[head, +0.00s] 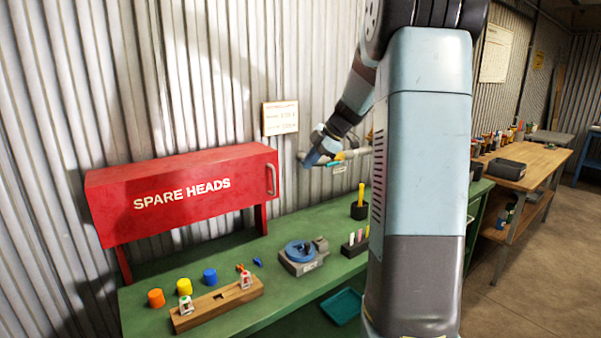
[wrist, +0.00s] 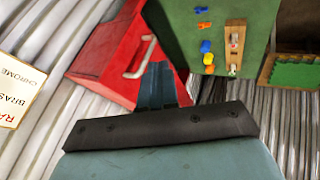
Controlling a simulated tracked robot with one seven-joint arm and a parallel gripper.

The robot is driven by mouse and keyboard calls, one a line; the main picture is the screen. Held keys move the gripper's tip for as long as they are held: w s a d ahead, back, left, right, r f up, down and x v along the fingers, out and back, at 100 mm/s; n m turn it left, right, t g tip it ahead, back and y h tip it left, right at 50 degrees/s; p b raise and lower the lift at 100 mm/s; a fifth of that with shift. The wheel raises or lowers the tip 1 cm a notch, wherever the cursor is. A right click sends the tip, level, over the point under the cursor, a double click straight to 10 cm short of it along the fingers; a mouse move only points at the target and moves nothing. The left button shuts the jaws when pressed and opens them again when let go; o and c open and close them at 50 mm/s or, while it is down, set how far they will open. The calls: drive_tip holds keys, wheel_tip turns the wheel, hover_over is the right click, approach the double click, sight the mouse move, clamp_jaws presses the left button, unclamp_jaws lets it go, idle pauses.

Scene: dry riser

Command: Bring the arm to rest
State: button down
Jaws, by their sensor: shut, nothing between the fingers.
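My gripper (head: 311,160) hangs in the air above the green bench, right of the red cabinet and in front of the corrugated wall. Its fingers (wrist: 157,86) are together and empty in the wrist view. My arm reaches down to it from the upper right, bent, and is partly hidden behind my own column. In the head view the gripper overlaps a pipe fitting on the wall; I cannot tell the gap between them.
A red SPARE HEADS cabinet (head: 185,192) with a handle (head: 271,179) stands on the green bench (head: 240,310). The bench holds a wooden block (head: 217,304), coloured caps (head: 185,287) and a blue-ringed vise (head: 302,255). A wooden table (head: 535,160) stands at right.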

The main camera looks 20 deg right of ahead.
drive_tip(key=shift+v, duration=1.65)
drive_tip(key=s+a+r+m+g+h, duration=0.1)
drive_tip(key=s+a+r+m+h, duration=0.2)
drive_tip(key=s+a+m, duration=0.85)
drive_tip(key=s+a+f+m+h, duration=0.1)
drive_tip(key=s+a+m, duration=0.2)
drive_tip(key=s, duration=0.7)
drive_tip(key=s+a+f+m+t+h, duration=0.1)
drive_tip(key=s+a+f+m, duration=0.1)
drive_tip(key=s, duration=0.9)
drive_tip(key=shift+s+a+f+m, duration=0.25)
drive_tip(key=shift+a+m, duration=0.15)
drive_tip(key=shift+m, duration=0.45)
